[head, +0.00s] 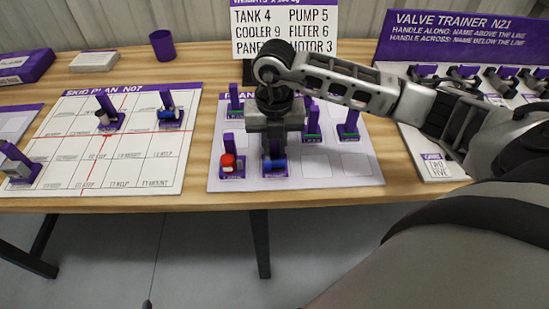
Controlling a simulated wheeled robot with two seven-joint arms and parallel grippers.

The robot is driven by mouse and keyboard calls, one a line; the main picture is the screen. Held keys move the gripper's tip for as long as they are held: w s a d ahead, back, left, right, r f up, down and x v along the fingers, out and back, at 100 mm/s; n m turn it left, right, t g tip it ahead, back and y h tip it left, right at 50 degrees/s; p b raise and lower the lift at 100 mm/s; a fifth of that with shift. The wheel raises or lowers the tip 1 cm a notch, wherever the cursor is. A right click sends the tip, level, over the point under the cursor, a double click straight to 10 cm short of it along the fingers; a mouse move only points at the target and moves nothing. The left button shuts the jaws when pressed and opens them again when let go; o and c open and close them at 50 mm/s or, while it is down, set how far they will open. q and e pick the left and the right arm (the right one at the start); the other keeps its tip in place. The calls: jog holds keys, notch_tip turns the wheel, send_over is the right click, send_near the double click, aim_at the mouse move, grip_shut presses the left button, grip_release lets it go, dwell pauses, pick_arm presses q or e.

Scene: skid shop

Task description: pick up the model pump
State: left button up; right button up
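My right gripper (274,152) points down over the white parts board (340,172) on the wooden table. Directly below it is a small model with a blue horizontal cylinder (275,164) on a purple base, probably the model pump; its label is too small to read. The gripper hides this model's upper part, and whether the fingers touch it or are closed cannot be told. A similar blue-cylinder model (170,114) stands on the skid plan sheet (140,150) at left. My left gripper is not in view.
Beside the gripper stand a red model (230,163) and green-marked models (312,134). A weights sign (285,28) stands behind. The valve trainer (455,38) is at right, partly behind my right arm. A purple cup (162,45) stands at the back. Bare table separates sheet and board.

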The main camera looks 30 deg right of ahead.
grip_shut()
jog(key=shift+r, duration=0.15)
